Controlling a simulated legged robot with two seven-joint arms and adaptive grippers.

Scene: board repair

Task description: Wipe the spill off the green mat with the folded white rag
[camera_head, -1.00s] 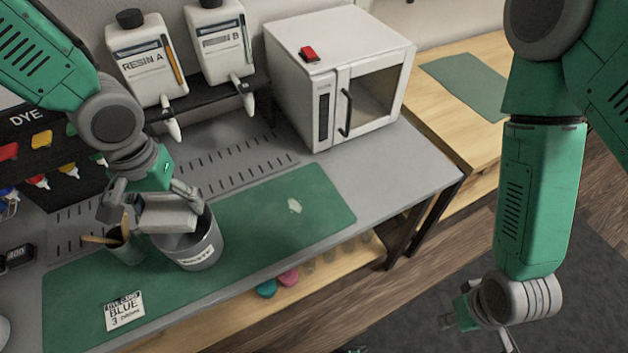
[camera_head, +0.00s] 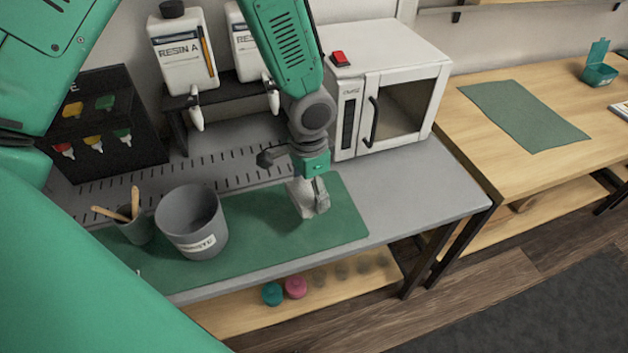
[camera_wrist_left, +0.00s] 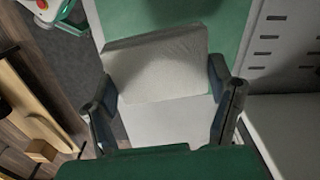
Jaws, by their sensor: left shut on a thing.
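The folded white rag (camera_wrist_left: 155,62) is held between the two fingers of my left gripper (camera_wrist_left: 162,105) in the left wrist view. In the head view my left gripper (camera_head: 308,192) points down at the right part of the green mat (camera_head: 262,215), with the rag at or just above the mat. I cannot tell whether the rag touches it. No spill shows in the current views; the gripper and rag cover part of the mat. My right gripper is not in view.
A grey bin (camera_head: 191,222) and a cup with wooden sticks (camera_head: 137,228) stand on the mat's left part. A white oven (camera_head: 385,90) stands behind it to the right. Resin bottles (camera_head: 185,50) sit on a rack at the back. Bare grey bench (camera_head: 425,190) lies right of the mat.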

